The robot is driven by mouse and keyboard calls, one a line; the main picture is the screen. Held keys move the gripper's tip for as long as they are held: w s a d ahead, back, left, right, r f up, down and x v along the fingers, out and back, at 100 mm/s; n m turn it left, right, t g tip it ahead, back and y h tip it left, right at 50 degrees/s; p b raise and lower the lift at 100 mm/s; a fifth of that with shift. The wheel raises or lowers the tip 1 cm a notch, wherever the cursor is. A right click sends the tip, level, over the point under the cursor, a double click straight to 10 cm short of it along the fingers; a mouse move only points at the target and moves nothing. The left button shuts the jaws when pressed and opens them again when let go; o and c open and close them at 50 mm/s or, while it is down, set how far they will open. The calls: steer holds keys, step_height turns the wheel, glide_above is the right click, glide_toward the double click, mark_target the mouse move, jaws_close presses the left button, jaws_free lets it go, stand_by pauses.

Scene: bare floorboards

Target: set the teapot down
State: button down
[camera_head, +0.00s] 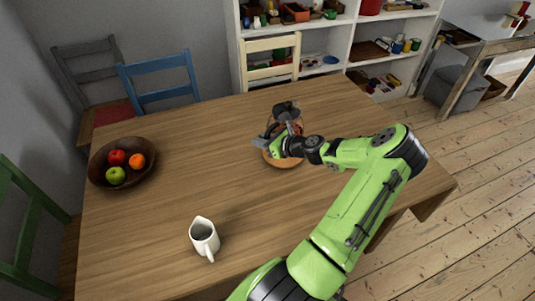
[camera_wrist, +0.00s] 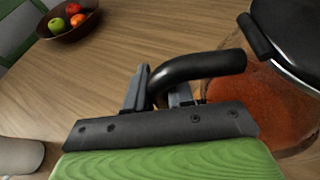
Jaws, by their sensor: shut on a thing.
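The teapot (camera_head: 286,110) has a clear body with reddish-brown tea, a black lid and a black handle. It is at the far middle of the table, partly hidden by my gripper and arm. In the wrist view the teapot (camera_wrist: 268,108) fills the right side, with its curved handle reaching left between my fingers. My gripper (camera_head: 273,138) is shut on the handle, as the wrist view of the gripper (camera_wrist: 160,92) also shows. A round light-wood trivet (camera_head: 283,162) shows just below the teapot. I cannot tell whether the teapot touches it.
The wooden table (camera_head: 190,180) has a dark bowl (camera_head: 97,181) of fruit at the left and a white pitcher (camera_head: 204,238) near the front. Chairs stand at the far and left sides, including a blue chair (camera_head: 160,88). The table between bowl and teapot is clear.

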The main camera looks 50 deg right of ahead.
steer(key=shift+w+f+b, duration=0.1)
steer(key=shift+f+b, duration=0.7)
steer(key=shift+f, duration=2.3)
steer(key=shift+f, duration=0.15)
steer(key=c, duration=1)
jaws_free()
